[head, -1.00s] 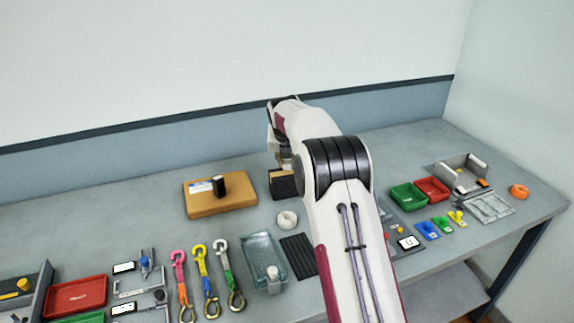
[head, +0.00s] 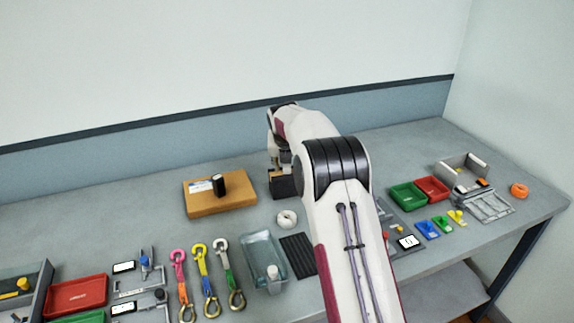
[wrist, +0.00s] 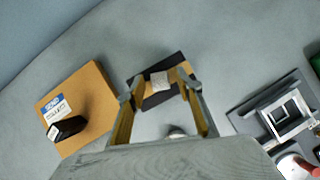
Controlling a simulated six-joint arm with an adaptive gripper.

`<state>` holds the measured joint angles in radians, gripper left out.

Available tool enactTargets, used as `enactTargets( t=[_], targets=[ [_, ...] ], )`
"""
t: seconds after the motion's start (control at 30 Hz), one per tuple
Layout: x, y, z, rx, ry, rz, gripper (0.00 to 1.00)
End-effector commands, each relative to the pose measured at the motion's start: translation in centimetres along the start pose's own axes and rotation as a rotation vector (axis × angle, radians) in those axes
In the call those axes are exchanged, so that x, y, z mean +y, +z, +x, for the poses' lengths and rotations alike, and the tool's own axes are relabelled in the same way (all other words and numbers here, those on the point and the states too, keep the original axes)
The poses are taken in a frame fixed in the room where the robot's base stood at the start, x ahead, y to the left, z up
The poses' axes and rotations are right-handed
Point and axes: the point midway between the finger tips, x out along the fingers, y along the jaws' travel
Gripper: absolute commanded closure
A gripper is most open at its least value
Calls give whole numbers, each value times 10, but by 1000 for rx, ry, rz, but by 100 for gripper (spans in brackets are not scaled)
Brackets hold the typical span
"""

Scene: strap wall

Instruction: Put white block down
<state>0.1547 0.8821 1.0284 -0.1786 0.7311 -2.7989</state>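A small white block (wrist: 160,80) shows in the wrist view, on or in a dark box with tan parts (wrist: 152,101). My gripper (wrist: 160,94) is open, with its fingers apart on either side of the block and a visible gap to each. I cannot tell the height of the fingertips above the box. In the head view, the dark box (head: 284,185) stands at the back of the bench, partly behind my arm. My gripper (head: 277,163) is above it there, and the block is hidden.
A cardboard box (head: 222,202) with a black object (head: 219,185) on it stands to the left. A white ring (head: 287,219), a clear tray (head: 262,255) and a black ribbed mat (head: 298,255) lie in front. Green (head: 407,196) and red bins (head: 432,188) are to the right.

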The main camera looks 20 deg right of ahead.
Motion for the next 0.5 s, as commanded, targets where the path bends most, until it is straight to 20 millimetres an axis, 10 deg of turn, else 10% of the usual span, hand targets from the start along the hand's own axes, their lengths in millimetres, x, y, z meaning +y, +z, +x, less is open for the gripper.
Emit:
enactTargets(
  t=[0.5],
  targets=[
    [0, 2, -23, -2, 1, 0, 64]
  ],
)
